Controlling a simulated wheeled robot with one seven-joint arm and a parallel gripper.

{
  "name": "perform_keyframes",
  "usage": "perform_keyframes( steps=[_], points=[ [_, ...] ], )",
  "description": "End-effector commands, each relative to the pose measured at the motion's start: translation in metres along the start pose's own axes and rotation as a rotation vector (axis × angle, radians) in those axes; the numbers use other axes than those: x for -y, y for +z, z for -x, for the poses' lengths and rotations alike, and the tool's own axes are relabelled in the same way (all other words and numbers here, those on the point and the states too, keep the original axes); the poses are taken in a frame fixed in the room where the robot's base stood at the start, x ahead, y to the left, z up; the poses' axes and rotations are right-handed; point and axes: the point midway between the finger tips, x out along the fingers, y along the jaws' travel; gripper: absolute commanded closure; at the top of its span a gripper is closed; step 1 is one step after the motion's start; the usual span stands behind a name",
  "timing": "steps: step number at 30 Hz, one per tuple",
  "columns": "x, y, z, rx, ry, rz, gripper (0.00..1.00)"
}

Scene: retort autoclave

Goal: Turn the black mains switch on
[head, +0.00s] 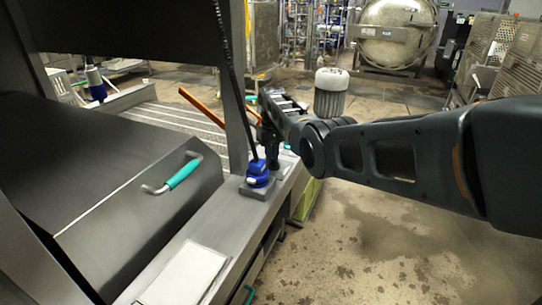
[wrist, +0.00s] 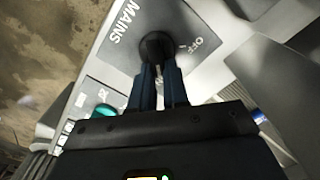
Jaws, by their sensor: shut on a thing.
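The black mains switch (wrist: 156,47) is a round dark knob on a grey plate marked MAINS and OFF, at the top middle of the wrist view. My gripper (wrist: 160,70) is shut on the knob, one finger on each side. The fingers hide part of the knob, and I cannot tell clearly which way it points. In the head view my gripper (head: 268,138) is low beside the upright post, above the long metal ledge. I cannot make out the switch in that view.
A blue plug (head: 258,174) with a black cable stands on the ledge near my gripper. A green button (wrist: 106,110) is near the switch plate. A metal cover with a teal handle (head: 182,174) is at the left. Open floor (head: 390,240) is at the right.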

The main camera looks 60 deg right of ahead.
Motion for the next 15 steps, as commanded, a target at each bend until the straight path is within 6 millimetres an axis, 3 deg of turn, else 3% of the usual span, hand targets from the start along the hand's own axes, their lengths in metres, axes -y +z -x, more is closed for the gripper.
perform_keyframes(
  steps=[15],
  points=[
    [-0.0015,0.0002,0.0000,0.001,0.000,-0.092,1.00]
  ],
)
